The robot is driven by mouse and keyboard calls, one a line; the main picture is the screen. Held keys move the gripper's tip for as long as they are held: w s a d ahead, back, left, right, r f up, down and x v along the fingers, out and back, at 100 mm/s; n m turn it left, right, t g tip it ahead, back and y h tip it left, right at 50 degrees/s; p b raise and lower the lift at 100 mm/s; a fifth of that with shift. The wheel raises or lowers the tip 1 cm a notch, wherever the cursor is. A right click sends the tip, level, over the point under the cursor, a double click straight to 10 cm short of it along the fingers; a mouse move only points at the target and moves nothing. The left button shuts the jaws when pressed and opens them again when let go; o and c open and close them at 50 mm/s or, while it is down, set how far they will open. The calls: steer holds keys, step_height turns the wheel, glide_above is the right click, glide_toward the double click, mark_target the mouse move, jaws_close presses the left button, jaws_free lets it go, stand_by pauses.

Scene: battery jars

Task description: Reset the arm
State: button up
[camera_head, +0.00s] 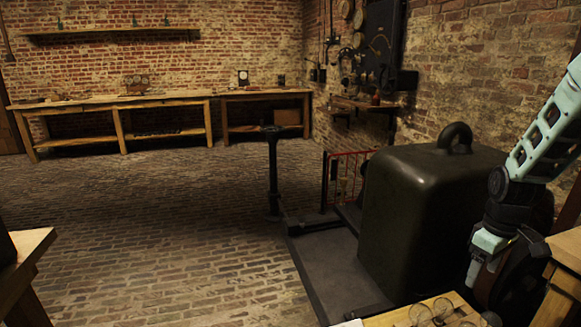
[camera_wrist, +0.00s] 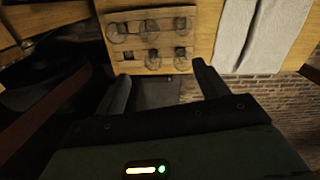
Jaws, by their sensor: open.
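My gripper (camera_head: 482,268) hangs at the right side of the head view, below my pale green arm, with its fingers pointing down. In the wrist view my gripper (camera_wrist: 160,70) has its two dark fingers spread wide, with nothing between them. Several round glass jars (camera_head: 421,314) stand on a wooden table (camera_head: 385,320) at the bottom right of the head view.
A large dark metal block (camera_head: 415,220) with a ring on top stands left of my arm. A pale cloth (camera_wrist: 272,35) lies right of the jars. Workbenches (camera_head: 110,101) line the far wall. The brick floor (camera_head: 170,220) in the middle is clear.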

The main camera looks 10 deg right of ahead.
steer(key=s+a+r+n, duration=0.1)
steer(key=a+r, duration=0.2)
steer(key=a, duration=0.8)
steer(key=a+r+n, duration=0.1)
steer(key=a+r, duration=0.2)
steer(key=a, duration=0.9)
steer(key=s+a+r+n, duration=0.1)
steer(key=s+a+r, duration=0.1)
steer(key=s+a, duration=0.6)
steer(key=s+a+r+n, duration=0.2)
steer(key=s+a, duration=0.5)
steer(key=s, duration=0.2)
step_height(320, 180, up, 13)
steer(key=p, duration=1.3)
steer(key=shift+m+y, duration=0.3)
steer(key=shift+r, duration=0.1)
